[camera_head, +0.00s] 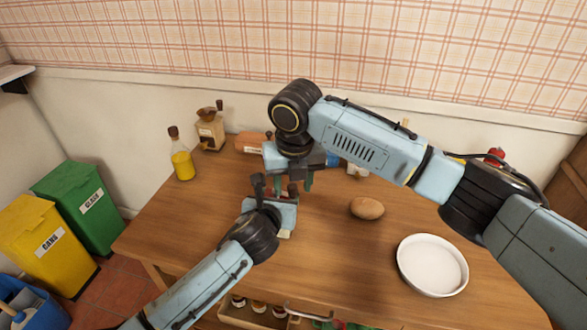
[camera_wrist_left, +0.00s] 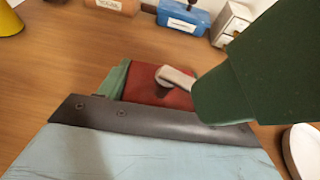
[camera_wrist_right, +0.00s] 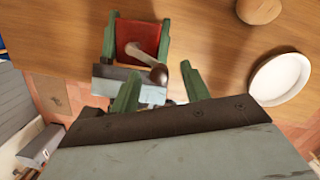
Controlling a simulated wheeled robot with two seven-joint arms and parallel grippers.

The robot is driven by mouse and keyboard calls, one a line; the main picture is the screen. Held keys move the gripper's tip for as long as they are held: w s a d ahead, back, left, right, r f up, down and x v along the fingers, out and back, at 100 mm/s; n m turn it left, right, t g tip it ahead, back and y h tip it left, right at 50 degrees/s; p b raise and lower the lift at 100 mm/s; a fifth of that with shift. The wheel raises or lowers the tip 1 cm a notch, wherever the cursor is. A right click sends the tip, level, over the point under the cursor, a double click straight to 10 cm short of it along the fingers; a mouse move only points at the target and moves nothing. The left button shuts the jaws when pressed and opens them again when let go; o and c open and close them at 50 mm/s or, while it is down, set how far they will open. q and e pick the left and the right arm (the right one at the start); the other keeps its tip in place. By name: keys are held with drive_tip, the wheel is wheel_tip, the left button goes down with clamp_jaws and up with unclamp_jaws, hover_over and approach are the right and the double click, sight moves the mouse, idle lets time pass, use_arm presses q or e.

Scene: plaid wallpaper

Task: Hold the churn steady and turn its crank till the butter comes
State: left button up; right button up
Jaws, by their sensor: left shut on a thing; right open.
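The churn shows as a red box (camera_wrist_right: 138,36) in the right wrist view, and its red top (camera_wrist_left: 158,92) is in the left wrist view. My left gripper (camera_head: 274,196) is shut on it, its green fingers on two opposite sides. The churn's crank (camera_wrist_left: 176,78) is a pale metal arm. It ends in a brown knob (camera_wrist_right: 158,75). My right gripper (camera_head: 293,184) is open over the churn, its green fingers on either side of the knob; I cannot tell whether they touch it. In the head view my arms hide most of the churn.
A brown potato-like object (camera_head: 367,208) and a white round dish (camera_head: 400,262) lie to the right. A yellow bottle (camera_head: 182,163), a grinder (camera_head: 210,130) and a labelled orange box (camera_head: 249,143) stand behind. A blue box (camera_wrist_left: 184,17) is at the back. The front left tabletop is clear.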

drive_tip(key=shift+f, duration=0.35)
drive_tip(key=shift+c, duration=0.5)
